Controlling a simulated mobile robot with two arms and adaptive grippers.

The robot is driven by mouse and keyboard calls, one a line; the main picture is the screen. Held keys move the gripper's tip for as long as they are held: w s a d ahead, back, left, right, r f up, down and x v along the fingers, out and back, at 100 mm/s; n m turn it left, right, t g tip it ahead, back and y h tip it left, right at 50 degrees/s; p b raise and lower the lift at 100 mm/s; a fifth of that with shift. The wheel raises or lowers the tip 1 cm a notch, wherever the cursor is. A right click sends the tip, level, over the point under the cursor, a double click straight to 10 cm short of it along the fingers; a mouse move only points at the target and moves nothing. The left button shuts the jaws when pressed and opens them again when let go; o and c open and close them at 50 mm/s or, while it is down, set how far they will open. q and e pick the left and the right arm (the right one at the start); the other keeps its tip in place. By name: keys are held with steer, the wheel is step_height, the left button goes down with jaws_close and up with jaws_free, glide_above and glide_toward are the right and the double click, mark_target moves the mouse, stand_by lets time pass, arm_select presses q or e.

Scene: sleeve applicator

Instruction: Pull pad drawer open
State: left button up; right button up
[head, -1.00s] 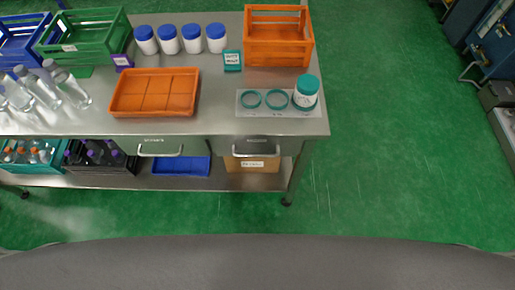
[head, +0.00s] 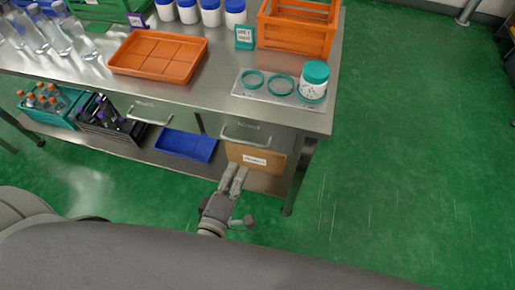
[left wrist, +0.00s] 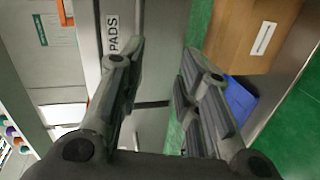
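The pad drawer (head: 268,134) is the right-hand drawer under the steel table's top. It looks shut. Its bar handle (head: 245,139) shows in the head view. In the left wrist view the drawer front (left wrist: 160,25) fills the middle, with a PADS label (left wrist: 113,33) beside the left finger; I cannot make out the handle there. My left gripper (head: 234,168) is open and empty. It is below the handle and in front of the cardboard box, apart from the drawer. In the left wrist view the fingers (left wrist: 160,55) stand wide apart. My right gripper is not in view.
A second drawer handle (head: 150,115) is to the left. On the lower shelf are a cardboard box (head: 272,165), a blue tray (head: 186,146) and bottle crates. The tabletop holds an orange tray (head: 158,56) and a ring plate (head: 262,92). The green floor at right is clear.

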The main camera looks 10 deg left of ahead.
mark_target(245, 142)
arm_select(q)
steer(key=shift+n+t, duration=0.3)
steer(key=shift+n, duration=0.5)
steer(key=shift+w+r+p, duration=0.15)
steer(key=shift+w+p, duration=1)
steer(key=shift+w, duration=4.3)
jaws_close()
